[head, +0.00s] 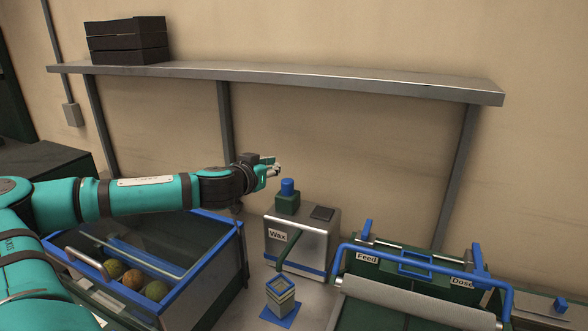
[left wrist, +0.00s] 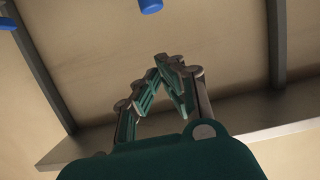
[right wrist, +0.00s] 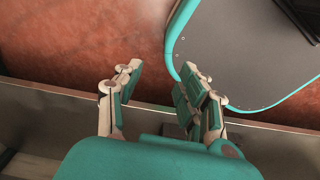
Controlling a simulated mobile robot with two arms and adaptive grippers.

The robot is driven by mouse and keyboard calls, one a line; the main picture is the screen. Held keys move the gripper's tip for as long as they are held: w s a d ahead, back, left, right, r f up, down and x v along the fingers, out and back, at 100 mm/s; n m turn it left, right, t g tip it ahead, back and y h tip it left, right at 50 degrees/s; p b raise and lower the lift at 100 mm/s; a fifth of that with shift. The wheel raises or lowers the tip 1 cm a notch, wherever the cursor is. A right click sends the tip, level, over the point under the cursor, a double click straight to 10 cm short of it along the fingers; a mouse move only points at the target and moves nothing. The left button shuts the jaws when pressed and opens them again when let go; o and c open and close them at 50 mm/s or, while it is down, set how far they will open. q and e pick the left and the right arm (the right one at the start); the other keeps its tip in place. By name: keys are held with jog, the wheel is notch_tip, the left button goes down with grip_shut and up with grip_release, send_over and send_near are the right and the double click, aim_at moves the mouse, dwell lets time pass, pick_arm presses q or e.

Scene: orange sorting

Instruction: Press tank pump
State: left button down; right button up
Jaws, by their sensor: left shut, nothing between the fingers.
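The grey metal wax tank (head: 318,243) carries a "Wax" label and stands against the back wall. Its pump is a blue cylindrical knob (head: 288,187) on a green block (head: 287,204) at the tank's top left. My left gripper (head: 274,168) is shut and empty, slightly above and left of the knob, apart from it in the picture. In the left wrist view the closed fingertips (left wrist: 170,62) meet, and a blue cylinder (left wrist: 150,5), probably the knob, shows at the top edge. My right gripper (right wrist: 158,85) shows only in the right wrist view, with its fingers apart and nothing between them.
A grey shelf (head: 280,78) with black crates (head: 126,40) runs above. A blue-rimmed glass-topped bin (head: 205,270) with several round fruits stands left. A small blue-based stand (head: 281,297) is in front of the tank. A blue-handled "Feed" and "Dose" unit (head: 400,278) stands right.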

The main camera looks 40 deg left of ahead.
pick_arm(q)
jog(key=s, duration=0.1)
jog(key=p, duration=0.6)
send_over(287, 196)
jog(key=shift+w+f, duration=0.15)
jog(key=shift+f, duration=0.65)
notch_tip(287, 196, down, 3)
jog(key=shift+f, duration=0.1)
jog(key=shift+s+f, duration=0.25)
jog(key=shift+f, duration=0.4)
pick_arm(e)
jog(key=s+r, duration=0.3)
jog(key=r, duration=0.2)
jog(key=shift+d+r, duration=0.15)
jog(key=shift+r, duration=0.25)
pick_arm(q)
jog(key=shift+f, duration=0.1)
pick_arm(e)
jog(key=shift+f, duration=0.1)
